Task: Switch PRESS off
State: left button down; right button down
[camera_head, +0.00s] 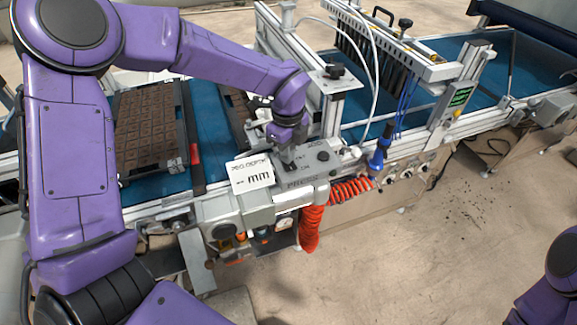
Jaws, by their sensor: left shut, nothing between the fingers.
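A grey control panel (318,158) with dark knobs or switches is fixed to the near side of the tray seeder. Lettering on its front edge looks like PRESS, but it is small. My left gripper (288,163) is shut and empty, pointing down at the panel's left part. Its fingertips are at or just above a dark switch there; I cannot tell whether they touch. The gripper hides part of that switch, so its position is unclear. My right gripper is not in view; only a purple part of my right arm shows at the lower right.
A white card (251,173) stands left of the panel. A seed tray (150,135) lies on the blue belt (207,128). Red coiled hose (312,228) hangs below the panel, and a blue nozzle (377,160) is to its right.

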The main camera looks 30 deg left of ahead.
pick_arm(q)
jog(key=shift+s, duration=0.1)
jog(key=shift+r+p, duration=2.35)
jog(key=shift+r, duration=1.1)
jog(key=shift+f, duration=0.1)
